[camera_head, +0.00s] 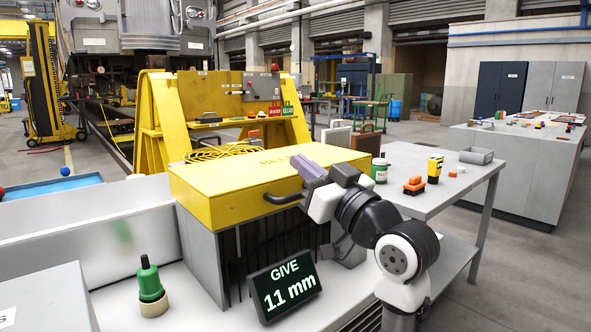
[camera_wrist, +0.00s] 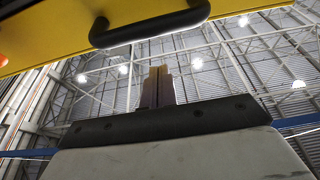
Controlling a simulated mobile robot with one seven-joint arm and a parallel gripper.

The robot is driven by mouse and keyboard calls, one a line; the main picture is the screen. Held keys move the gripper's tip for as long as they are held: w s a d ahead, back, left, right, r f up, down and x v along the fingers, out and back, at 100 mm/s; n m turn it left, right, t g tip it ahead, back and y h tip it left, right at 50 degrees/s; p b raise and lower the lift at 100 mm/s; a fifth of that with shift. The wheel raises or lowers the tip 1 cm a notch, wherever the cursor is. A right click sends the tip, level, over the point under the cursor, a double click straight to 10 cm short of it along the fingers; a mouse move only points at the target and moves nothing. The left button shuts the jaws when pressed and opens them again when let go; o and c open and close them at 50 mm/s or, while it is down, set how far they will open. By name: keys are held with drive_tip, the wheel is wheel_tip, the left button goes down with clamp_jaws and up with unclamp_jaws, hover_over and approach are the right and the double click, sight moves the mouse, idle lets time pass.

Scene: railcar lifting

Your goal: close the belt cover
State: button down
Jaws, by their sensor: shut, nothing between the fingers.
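The yellow belt cover (camera_head: 235,180) is a broad box-shaped lid on top of a grey housing with dark vertical bars. It looks about level; I cannot tell whether a gap remains at its front edge. A black bar handle (camera_head: 284,198) is on its front face, and shows at the top of the wrist view (camera_wrist: 150,28). My gripper (camera_head: 306,165) is at the cover's right end, close to the handle. In the wrist view its fingertips (camera_wrist: 158,72) are together and empty, apart from the handle in the picture. The lettering on top is partly hidden by my gripper.
A black display reading "GIVE 11 mm" (camera_head: 285,286) stands before the housing. A green bottle-shaped object (camera_head: 149,280) stands at front left. Yellow cable (camera_head: 222,151) lies behind the cover. A side table (camera_head: 455,184) holds small orange and yellow items at right.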

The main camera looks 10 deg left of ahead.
drive_tip(key=shift+t+y, duration=0.3)
drive_tip(key=shift+y, duration=0.1)
drive_tip(key=shift+s+d+f+b, duration=0.15)
drive_tip(key=shift+f+b, duration=0.5)
drive_tip(key=shift+f, duration=0.25)
drive_tip(key=shift+s+d+f+b, duration=0.1)
drive_tip(key=shift+d+f+b, duration=0.05)
drive_tip(key=shift+f+b, duration=0.65)
drive_tip(key=shift+s+d+f+b, duration=0.15)
drive_tip(key=shift+f+b, duration=0.4)
drive_tip(key=shift+f, duration=0.4)
drive_tip(key=shift+f, duration=0.1)
